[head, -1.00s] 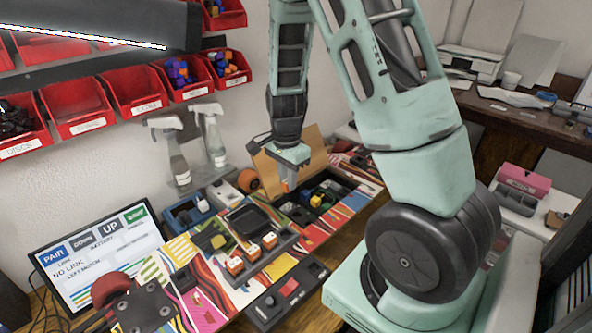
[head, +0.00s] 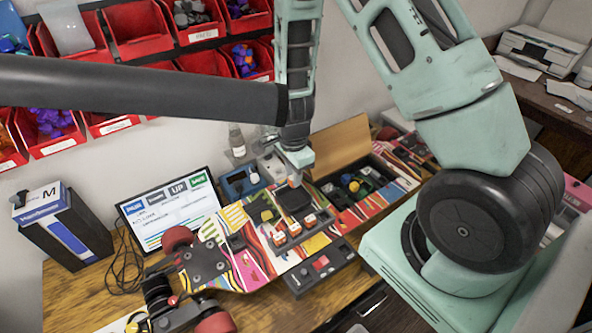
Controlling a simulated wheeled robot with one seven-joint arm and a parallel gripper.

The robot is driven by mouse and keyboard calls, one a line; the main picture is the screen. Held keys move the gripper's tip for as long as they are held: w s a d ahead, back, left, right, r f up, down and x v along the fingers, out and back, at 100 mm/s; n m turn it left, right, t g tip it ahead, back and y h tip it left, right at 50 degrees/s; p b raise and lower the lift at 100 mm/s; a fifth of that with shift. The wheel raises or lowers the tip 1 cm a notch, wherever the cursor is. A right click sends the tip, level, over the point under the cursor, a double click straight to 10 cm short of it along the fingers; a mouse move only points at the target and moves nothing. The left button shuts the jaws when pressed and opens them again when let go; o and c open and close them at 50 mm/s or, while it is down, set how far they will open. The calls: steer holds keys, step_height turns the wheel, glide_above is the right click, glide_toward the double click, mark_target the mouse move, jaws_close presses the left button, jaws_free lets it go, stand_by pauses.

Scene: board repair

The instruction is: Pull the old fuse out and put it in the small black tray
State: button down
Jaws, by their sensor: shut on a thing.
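My gripper (head: 294,181) points down just above the back edge of the small black tray (head: 294,201). It is shut on a small orange-tipped piece, seemingly the old fuse; the piece is too small and partly hidden to make out well. The tray lies on the colourful skateboard deck, and I see nothing in it. The open dark compartment (head: 338,199) in the deck, with blue, green and yellow parts inside, is to the right of my gripper. Whether the piece touches the tray, I cannot tell.
A dark holder with three orange-and-white blocks (head: 294,230) is in front of the tray. A raised tan lid (head: 341,144) stands behind the compartment. A blue bin (head: 240,182) is to the left. A dark grey bar (head: 140,88) crosses the upper left. A screen (head: 172,208) stands at left.

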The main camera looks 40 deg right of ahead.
steer(key=shift+f+b, duration=2.2)
steer(key=shift+f, duration=0.65)
steer(key=c, duration=1.2)
jaws_free()
steer(key=shift+c, duration=0.2)
steer(key=shift+r, duration=0.15)
step_height(320, 180, up, 17)
steer(key=b, duration=0.1)
steer(key=shift+s+r, duration=0.1)
